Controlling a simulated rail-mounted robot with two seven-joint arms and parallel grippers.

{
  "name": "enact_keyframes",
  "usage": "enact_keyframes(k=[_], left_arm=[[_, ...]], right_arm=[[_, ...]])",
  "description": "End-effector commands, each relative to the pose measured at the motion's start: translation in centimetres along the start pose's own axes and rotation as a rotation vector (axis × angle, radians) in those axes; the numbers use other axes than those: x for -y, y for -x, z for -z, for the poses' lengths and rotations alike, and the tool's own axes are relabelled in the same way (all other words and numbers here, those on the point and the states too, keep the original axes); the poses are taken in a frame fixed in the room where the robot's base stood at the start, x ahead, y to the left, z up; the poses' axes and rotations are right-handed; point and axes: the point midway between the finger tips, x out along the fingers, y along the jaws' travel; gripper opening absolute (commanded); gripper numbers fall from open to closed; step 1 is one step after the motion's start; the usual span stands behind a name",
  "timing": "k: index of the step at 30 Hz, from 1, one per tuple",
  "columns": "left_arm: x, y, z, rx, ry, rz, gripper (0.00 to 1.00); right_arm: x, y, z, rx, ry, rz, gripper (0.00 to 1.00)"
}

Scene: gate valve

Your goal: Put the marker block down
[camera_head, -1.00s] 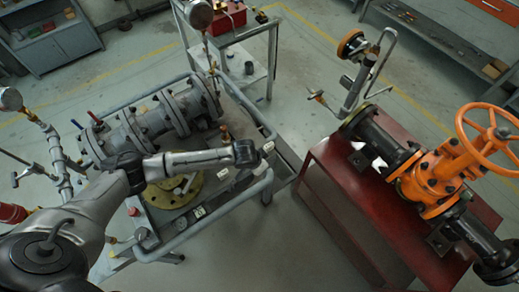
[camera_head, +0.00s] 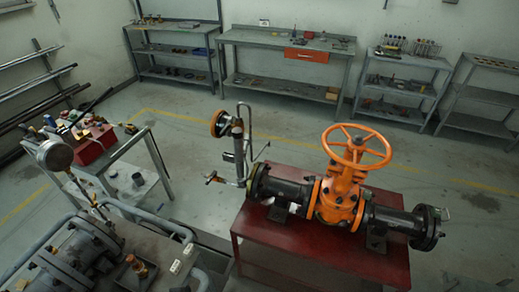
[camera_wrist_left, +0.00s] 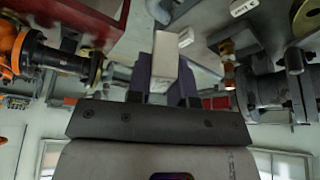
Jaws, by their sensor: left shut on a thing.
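The marker block (camera_wrist_left: 165,62) is a pale, whitish block. In the left wrist view it sits between the dark fingers of my left gripper (camera_wrist_left: 164,85), which is shut on it. A grey surface with other small white pieces shows beyond the block; I cannot tell whether the block touches anything there. In the head view my left gripper and the held block are out of the picture. My right gripper is in neither view.
An orange gate valve (camera_head: 340,200) with a handwheel stands on a red table (camera_head: 310,245). A grey bench (camera_head: 150,245) with flanged pipe (camera_head: 70,255) and small white pieces (camera_head: 175,267) is at lower left. Shelves (camera_head: 285,60) line the back wall.

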Motion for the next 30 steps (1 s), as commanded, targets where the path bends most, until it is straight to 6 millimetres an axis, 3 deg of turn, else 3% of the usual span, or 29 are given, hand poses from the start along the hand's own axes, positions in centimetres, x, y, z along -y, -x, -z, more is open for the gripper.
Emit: enact_keyframes(k=[1, 3, 12, 18, 26, 30], left_arm=[[-0.3, 2.1, 1.2, -0.012, -0.015, -0.01, 0.0], [-0.7, 4.6, 2.7, -0.013, -0.045, -0.022, 0.0], [-2.0, 13.1, 10.0, -0.01, -0.14, -0.059, 0.0], [-1.8, 16.3, 13.8, -0.005, -0.135, -0.057, 0.0], [-1.8, 20.0, 17.4, -0.004, -0.131, -0.056, 0.0], [-1.9, 21.2, 17.5, 0.008, -0.172, -0.073, 0.0]], right_arm=[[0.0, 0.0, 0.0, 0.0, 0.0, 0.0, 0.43], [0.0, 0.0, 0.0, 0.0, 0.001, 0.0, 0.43], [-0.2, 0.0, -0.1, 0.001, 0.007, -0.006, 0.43], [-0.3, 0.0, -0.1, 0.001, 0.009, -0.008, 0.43], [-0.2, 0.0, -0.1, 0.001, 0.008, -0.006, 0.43], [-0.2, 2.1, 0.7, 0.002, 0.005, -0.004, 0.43]])
